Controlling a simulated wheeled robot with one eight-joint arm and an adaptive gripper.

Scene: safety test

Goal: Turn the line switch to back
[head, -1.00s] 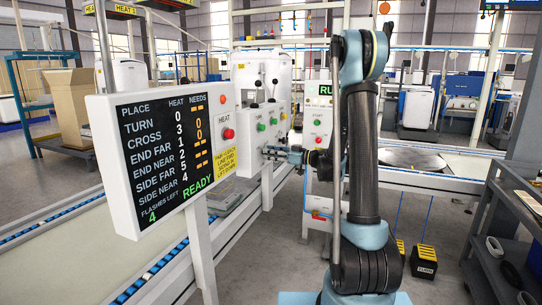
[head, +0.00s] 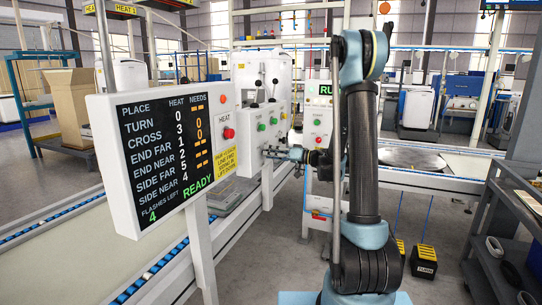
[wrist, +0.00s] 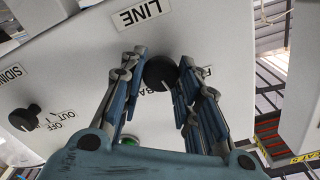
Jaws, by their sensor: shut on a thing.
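The line switch is a round black knob (wrist: 160,73) on a white panel (wrist: 215,30), under a "LINE" label (wrist: 141,12). My gripper (wrist: 159,70) is shut on this knob, with one blue-grey finger on each side of it. Partly covered lettering starting "BA" shows at the knob's left and "F" at its right. I cannot read for certain which way the knob points. In the head view my gripper (head: 270,152) reaches left to the white control cabinet (head: 267,165), and the knob is hidden there.
A second black knob (wrist: 24,117) marked "SIDING", with "OFF" and "OUT", sits left on the panel. A green button (wrist: 129,140) lies behind my fingers. The display board (head: 160,165) reads READY. A conveyor (head: 100,250) runs at left; a dark shelf cart (head: 510,220) stands right.

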